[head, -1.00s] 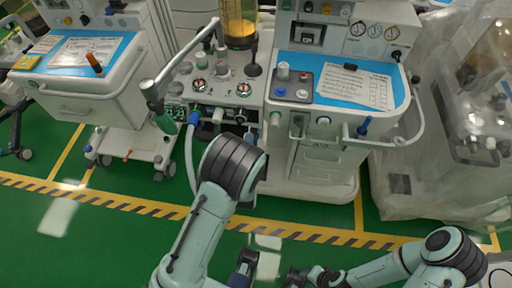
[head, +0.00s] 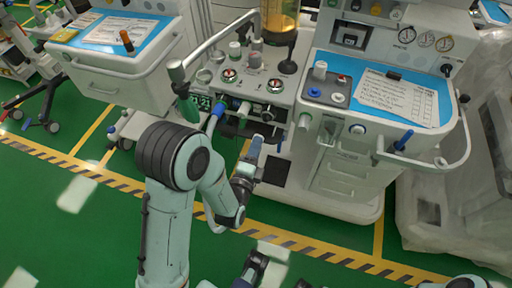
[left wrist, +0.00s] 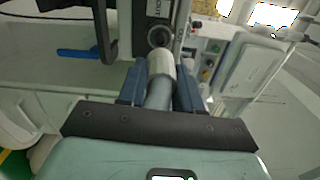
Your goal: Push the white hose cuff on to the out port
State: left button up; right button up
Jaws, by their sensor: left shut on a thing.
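My left gripper (left wrist: 160,88) is shut on the white hose cuff (left wrist: 161,64), with a dark finger on each side and the grey hose (left wrist: 159,92) running back between them. The cuff points at a round port with a dark opening (left wrist: 158,37) on the machine. The port's ring shows just beyond the cuff's end; I cannot tell whether they touch. In the head view the left gripper (head: 256,150) is in front of the machine's lower panel, and the cuff is hard to make out.
A blue hose end (head: 217,112) is on the panel left of my gripper. A blue-topped drawer unit (head: 350,165) stands to the right, another cart (head: 120,85) to the left. A blue lever (left wrist: 78,53) lies left of the port. Green floor is open in front.

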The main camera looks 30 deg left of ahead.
aim_at(266, 121)
pick_arm(q)
jog(key=shift+w, duration=0.2)
jog(key=shift+x, duration=2.7)
pick_arm(e)
jog(key=shift+s+a+r, duration=0.25)
jog(key=shift+s+r, duration=0.15)
jog(key=shift+s, duration=0.1)
pick_arm(q)
jog(key=shift+x, duration=1.3)
pick_arm(e)
jog(key=shift+f, duration=0.1)
pick_arm(q)
jog(key=o, duration=1.1)
jog(key=shift+a, duration=0.1)
pick_arm(e)
jog(key=shift+w, duration=0.1)
